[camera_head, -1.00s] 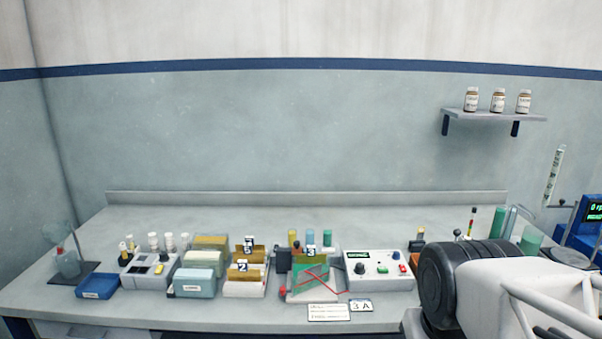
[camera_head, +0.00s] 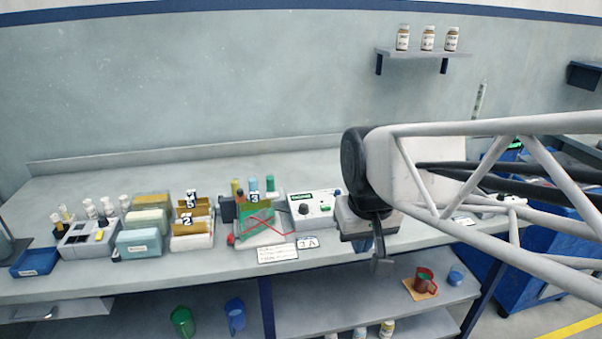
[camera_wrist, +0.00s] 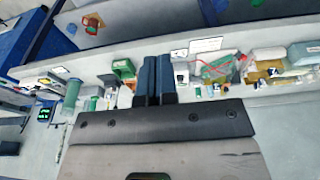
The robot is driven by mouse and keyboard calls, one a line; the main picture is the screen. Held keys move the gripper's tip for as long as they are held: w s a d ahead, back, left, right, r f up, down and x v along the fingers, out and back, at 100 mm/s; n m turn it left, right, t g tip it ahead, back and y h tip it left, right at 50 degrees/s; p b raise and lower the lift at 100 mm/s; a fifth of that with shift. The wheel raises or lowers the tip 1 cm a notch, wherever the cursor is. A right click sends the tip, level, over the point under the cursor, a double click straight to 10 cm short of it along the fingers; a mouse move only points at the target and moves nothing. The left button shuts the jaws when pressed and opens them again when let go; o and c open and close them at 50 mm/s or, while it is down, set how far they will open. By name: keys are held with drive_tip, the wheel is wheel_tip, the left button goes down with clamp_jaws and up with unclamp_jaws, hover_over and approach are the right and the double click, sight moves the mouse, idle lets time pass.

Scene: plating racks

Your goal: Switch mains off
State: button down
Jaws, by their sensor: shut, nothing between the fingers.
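The white power supply box (camera_head: 318,215) stands on the bench, left of my arm in the head view. It has a green-lit display (camera_head: 303,196), a dark knob (camera_head: 304,208) and a small green button (camera_head: 325,208) on its front. My arm overlaps its right end, and I cannot tell which control is the mains switch. My gripper (camera_head: 381,265) hangs at the bench's front edge, right of the box, and appears apart from it. In the wrist view its two dark blue fingers (camera_wrist: 155,80) are together with nothing between them.
A glass cell with a red wire (camera_head: 262,224) stands left of the box, with a label card (camera_head: 278,253) in front. Slotted racks (camera_head: 192,228) and a blue tray (camera_head: 36,262) are farther left. A red mug (camera_head: 424,279) is on the lower shelf.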

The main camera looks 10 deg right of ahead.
drive_tip(key=w+d+f, duration=0.1)
drive_tip(key=w+d, duration=0.3)
drive_tip(key=w, duration=0.8)
drive_tip(key=w+d+f+g, duration=0.1)
drive_tip(key=w+d+f, duration=0.1)
drive_tip(key=w, duration=1.1)
drive_tip(key=w+d+f+g, duration=0.1)
drive_tip(key=w+d, duration=0.4)
drive_tip(key=w, duration=0.7)
drive_tip(key=shift+w+d+f, duration=0.35)
drive_tip(key=shift+w+f, duration=0.05)
drive_tip(key=shift+f, duration=0.25)
drive_tip(key=shift+f, duration=0.1)
wheel_tip(320, 180, down, 14)
drive_tip(key=shift+r, duration=0.1)
